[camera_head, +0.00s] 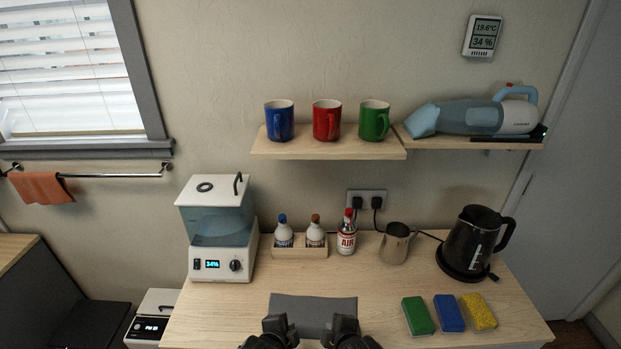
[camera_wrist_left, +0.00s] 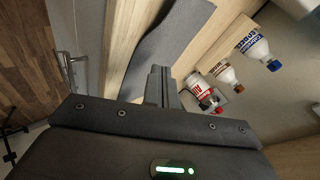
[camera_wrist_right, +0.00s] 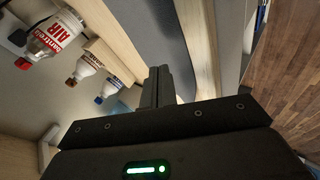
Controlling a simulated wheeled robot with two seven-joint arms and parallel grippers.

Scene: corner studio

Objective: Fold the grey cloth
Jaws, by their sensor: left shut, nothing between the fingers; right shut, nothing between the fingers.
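The grey cloth (camera_head: 313,310) lies on the light wooden counter at the front middle; its near part is hidden behind my grippers. The cloth also shows in the left wrist view (camera_wrist_left: 165,45) and in the right wrist view (camera_wrist_right: 160,35). In the left wrist view its surface looks curved. My left gripper (camera_head: 276,322) is shut and empty at the cloth's near left corner. My right gripper (camera_head: 344,324) is shut and empty at its near right corner. I cannot tell whether either one touches the cloth.
A green sponge (camera_head: 418,316), a blue sponge (camera_head: 449,313) and a yellow sponge (camera_head: 478,311) lie right of the cloth. Behind stand a bottle tray (camera_head: 300,253), a red-capped air bottle (camera_head: 347,238), a metal pitcher (camera_head: 396,245), a kettle (camera_head: 474,243) and a humidifier (camera_head: 217,228).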

